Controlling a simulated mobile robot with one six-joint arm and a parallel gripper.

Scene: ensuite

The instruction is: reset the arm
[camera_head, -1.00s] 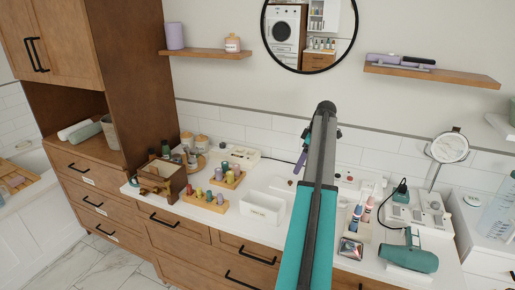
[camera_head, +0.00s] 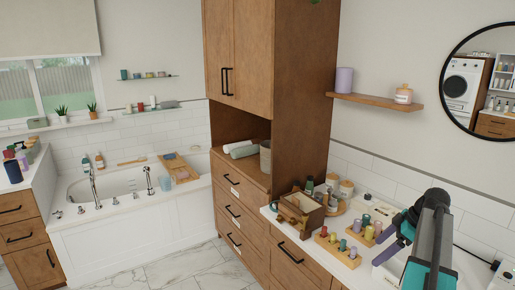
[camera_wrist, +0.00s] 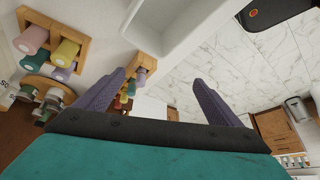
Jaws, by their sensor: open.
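My arm reaches in from the lower right of the head view, above the countertop. My gripper (camera_head: 391,240) shows there as purple fingers beside the dark and teal arm link. In the wrist view my gripper (camera_wrist: 157,95) has its two purple fingers wide apart. Nothing is held between them. A wooden stand with coloured pegs (camera_wrist: 131,90) shows beyond the left finger. In the head view the peg stands (camera_head: 340,248) are on the counter, left of my gripper.
A wooden box (camera_head: 301,210) and jars (camera_head: 346,188) stand at the counter's left end, beside a tall wooden cabinet (camera_head: 290,95). A bathtub (camera_head: 130,185) is at the left. The marble floor (camera_head: 170,262) between is clear.

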